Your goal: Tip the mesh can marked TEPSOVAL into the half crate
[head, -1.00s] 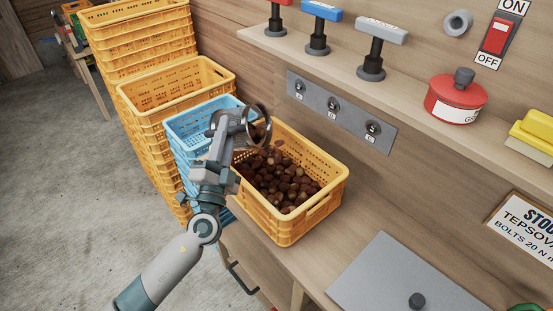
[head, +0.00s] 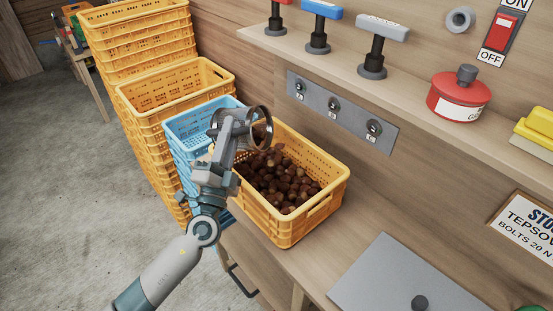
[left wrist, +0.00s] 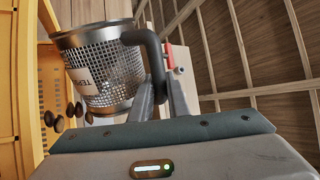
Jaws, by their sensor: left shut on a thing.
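The mesh can (left wrist: 112,66) is a metal mesh cylinder with a dark handle (left wrist: 150,45) and a white label partly reading TEP. My left gripper (head: 228,122) is shut on the handle. In the head view the can's round rim (head: 269,122) shows beyond my gripper, over the far left end of the orange half crate (head: 290,229). The can is tipped, and much of it is hidden behind my gripper. Brown chestnuts (head: 284,186) lie in the crate, heaped toward the can. In the left wrist view several chestnuts (left wrist: 56,122) show just below the can. My right gripper is not in view.
A blue crate (head: 178,135) and tall stacks of orange crates (head: 150,122) stand left of the half crate. A shelf with a red canister (head: 458,108) runs behind. A grey plate (head: 400,280) lies on the bench at the right.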

